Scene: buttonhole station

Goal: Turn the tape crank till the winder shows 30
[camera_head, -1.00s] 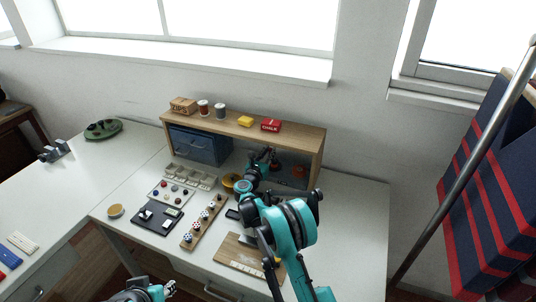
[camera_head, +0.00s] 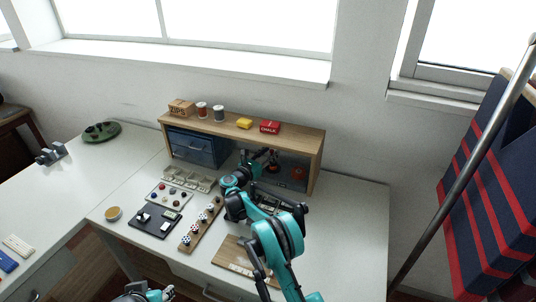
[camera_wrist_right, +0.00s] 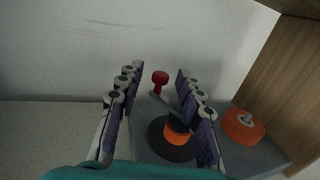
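The tape winder shows in the right wrist view as a grey base (camera_wrist_right: 225,155) with an orange hub (camera_wrist_right: 176,133) on a dark disc and an orange reel (camera_wrist_right: 243,126) at its right. A crank arm ends in a red knob (camera_wrist_right: 160,78). My right gripper (camera_wrist_right: 160,72) is open, its fingers on either side of the knob with gaps visible. In the head view my right gripper (camera_head: 271,156) is under the shelf, and the orange reel (camera_head: 298,173) shows beside it. No winder number is readable. My left gripper (camera_head: 167,293) is at the bottom edge, too small to judge.
A wooden shelf (camera_head: 318,150) stands over the winder, with thread spools, boxes and a red chalk box (camera_head: 269,127) on top. A blue drawer box (camera_head: 195,148) sits under its left side. Button trays and a dark mat (camera_head: 150,222) lie left of my right arm.

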